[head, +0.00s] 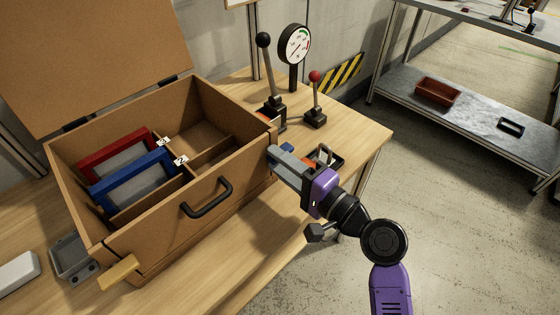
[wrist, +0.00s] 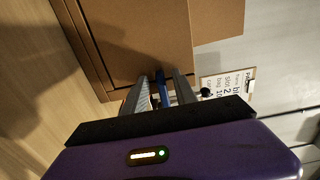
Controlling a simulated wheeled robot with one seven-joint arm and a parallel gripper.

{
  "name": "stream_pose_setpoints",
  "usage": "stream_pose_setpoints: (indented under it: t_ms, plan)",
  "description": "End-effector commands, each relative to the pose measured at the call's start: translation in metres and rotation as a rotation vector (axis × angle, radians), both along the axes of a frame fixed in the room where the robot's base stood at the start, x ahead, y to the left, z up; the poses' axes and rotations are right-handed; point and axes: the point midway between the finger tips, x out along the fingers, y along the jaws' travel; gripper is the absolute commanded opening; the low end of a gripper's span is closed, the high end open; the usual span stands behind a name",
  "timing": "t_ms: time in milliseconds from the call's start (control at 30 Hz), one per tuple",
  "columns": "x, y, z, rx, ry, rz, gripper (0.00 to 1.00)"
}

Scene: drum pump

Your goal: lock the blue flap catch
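The blue flap catch shows in the head view (head: 287,148) as a small blue piece at the right end of the brown box (head: 160,235), mostly hidden behind my fingers. In the wrist view the blue piece (wrist: 161,88) stands between my two grey fingers, beside the box wall. My gripper (head: 277,158) reaches to the box's right corner. It also shows in the wrist view (wrist: 161,92), with its fingers apart and a visible gap on each side of the blue piece. I cannot tell whether the catch is locked.
The box lid (head: 90,60) stands open. Inside lie a red frame (head: 115,145) and a blue frame (head: 135,180). A black handle (head: 208,197) sticks out of the front wall. Behind the box's right end stand a black-knobbed lever (head: 268,75), a red-knobbed lever (head: 315,97) and a gauge (head: 294,44).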

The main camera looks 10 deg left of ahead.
Motion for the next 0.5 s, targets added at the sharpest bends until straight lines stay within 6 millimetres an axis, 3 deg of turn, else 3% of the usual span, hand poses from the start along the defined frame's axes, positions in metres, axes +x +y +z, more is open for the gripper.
stream_pose_setpoints:
  t_ms: [233, 500]
  plan:
    - [-0.005, -0.008, 0.0, 0.001, 0.001, -0.001, 0.34]
    - [-0.032, -0.042, -0.001, -0.001, 0.001, -0.002, 0.34]
